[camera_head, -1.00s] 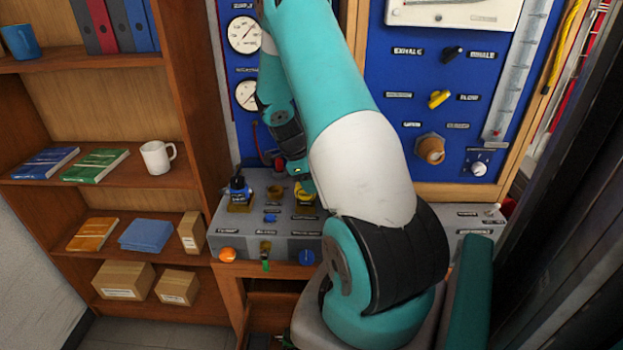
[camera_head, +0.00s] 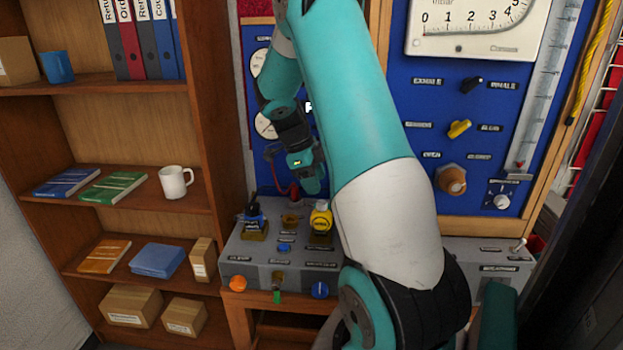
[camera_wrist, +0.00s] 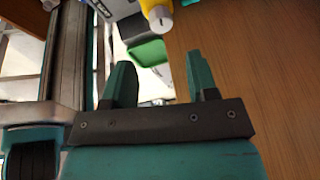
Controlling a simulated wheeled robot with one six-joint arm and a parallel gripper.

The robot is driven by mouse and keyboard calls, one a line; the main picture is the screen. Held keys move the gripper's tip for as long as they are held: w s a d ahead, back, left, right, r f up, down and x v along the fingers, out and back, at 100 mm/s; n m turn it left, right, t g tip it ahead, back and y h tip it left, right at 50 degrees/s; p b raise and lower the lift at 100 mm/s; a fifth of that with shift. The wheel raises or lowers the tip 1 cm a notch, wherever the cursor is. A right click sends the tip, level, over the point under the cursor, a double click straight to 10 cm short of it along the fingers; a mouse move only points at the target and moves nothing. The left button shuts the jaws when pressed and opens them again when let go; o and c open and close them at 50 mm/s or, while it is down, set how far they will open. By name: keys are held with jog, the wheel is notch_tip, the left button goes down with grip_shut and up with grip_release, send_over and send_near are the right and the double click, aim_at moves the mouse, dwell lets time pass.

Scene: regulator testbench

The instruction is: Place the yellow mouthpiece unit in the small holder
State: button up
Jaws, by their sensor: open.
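The yellow mouthpiece unit (camera_head: 321,218) stands upright on the grey bench box, apparently seated in the right-hand brass holder (camera_head: 320,239). A yellow part with a pale round end (camera_wrist: 157,12) shows at the top of the wrist view and looks like the same unit. A smaller brass holder (camera_head: 290,220) to its left looks empty. My gripper (camera_head: 308,180) hangs above and slightly left of the yellow unit, apart from it. In the wrist view my gripper's two fingers (camera_wrist: 160,66) are spread with nothing between them.
A blue unit (camera_head: 253,214) stands in the left brass holder. The grey box (camera_head: 238,258) carries knobs along its front. The blue gauge panel (camera_head: 420,160) rises close behind, and a wooden bookshelf (camera_head: 205,130) stands to the left. My arm covers the box's middle right.

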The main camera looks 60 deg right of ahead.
jog(key=w+a+r+n+t+y, duration=0.15)
jog(key=a+r+n, duration=0.25)
jog(key=a+n, duration=0.85)
jog(key=w+a+r+n+t+y, duration=0.1)
jog(key=a+r+n+t, duration=0.2)
jog(key=a+n, duration=0.9)
jog(key=s+a+r+n+y, duration=0.1)
jog(key=s+a+n+y, duration=0.1)
jog(key=s+a+n, duration=0.5)
jog(key=s+a+r+n+g+y, duration=0.1)
jog(key=s+a+n+y, duration=0.1)
jog(key=s+a+n, duration=0.6)
jog(key=a, duration=0.5)
jog(key=shift+r, duration=0.35)
